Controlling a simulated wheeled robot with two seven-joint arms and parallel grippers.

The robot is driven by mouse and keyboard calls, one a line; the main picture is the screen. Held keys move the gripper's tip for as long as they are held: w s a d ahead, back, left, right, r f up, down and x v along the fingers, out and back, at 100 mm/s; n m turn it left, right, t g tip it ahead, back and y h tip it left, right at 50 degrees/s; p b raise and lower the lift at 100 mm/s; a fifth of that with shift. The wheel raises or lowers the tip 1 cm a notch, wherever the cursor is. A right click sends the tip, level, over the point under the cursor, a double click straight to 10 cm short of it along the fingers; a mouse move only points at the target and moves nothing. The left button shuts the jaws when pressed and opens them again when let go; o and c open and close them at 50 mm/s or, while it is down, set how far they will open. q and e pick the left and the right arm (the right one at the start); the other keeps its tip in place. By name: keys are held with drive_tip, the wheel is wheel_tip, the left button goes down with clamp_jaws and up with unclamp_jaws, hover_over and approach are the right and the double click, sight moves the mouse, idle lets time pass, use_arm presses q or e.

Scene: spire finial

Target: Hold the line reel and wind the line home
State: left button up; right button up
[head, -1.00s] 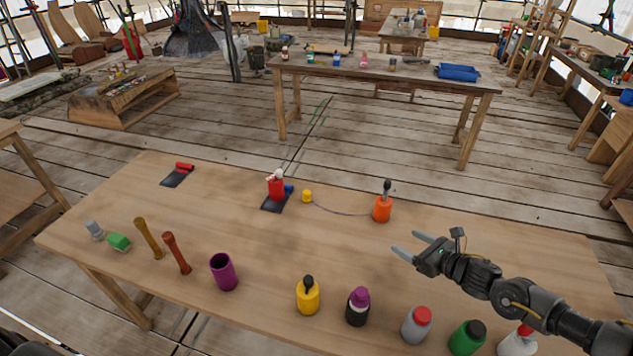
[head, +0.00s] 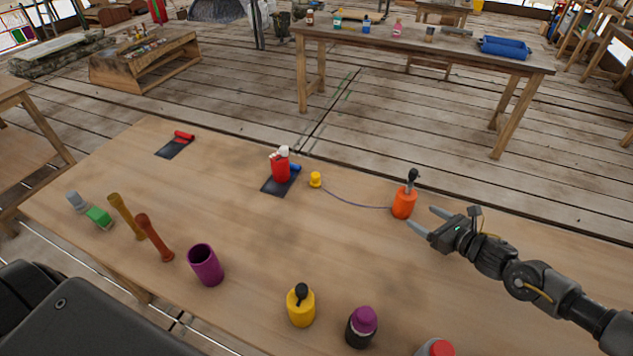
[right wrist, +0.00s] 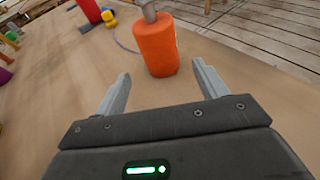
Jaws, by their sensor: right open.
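An orange reel (head: 403,204) stands upright on the table with a dark crank piece (head: 412,178) on top. A thin bluish line (head: 355,203) runs from it across the table to a small yellow piece (head: 316,180). My right gripper (head: 421,217) is open and empty, just right of and in front of the reel. In the right wrist view the orange reel (right wrist: 157,48) stands just beyond and between the two spread fingers (right wrist: 160,80), apart from them. The reel's crank top is cut off there. My left gripper is not in view.
A red bottle (head: 281,170) with a white top stands on a dark mat (head: 272,188) beside a blue piece. A yellow bottle (head: 301,307), a purple-capped bottle (head: 362,327) and a purple cup (head: 205,265) stand along the near side.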

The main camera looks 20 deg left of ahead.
sight(411, 211)
drive_tip(key=b+x, duration=0.1)
drive_tip(key=x, duration=0.1)
drive_tip(key=b+x, duration=0.3)
drive_tip(key=x, duration=0.1)
drive_tip(key=shift+f+b, duration=0.3)
drive_tip(key=shift+w+a+b, duration=0.4)
drive_tip(key=shift+a+b, duration=0.05)
drive_tip(key=shift+w+a, duration=0.1)
drive_tip(key=shift+a, duration=0.05)
drive_tip(key=c, duration=0.7)
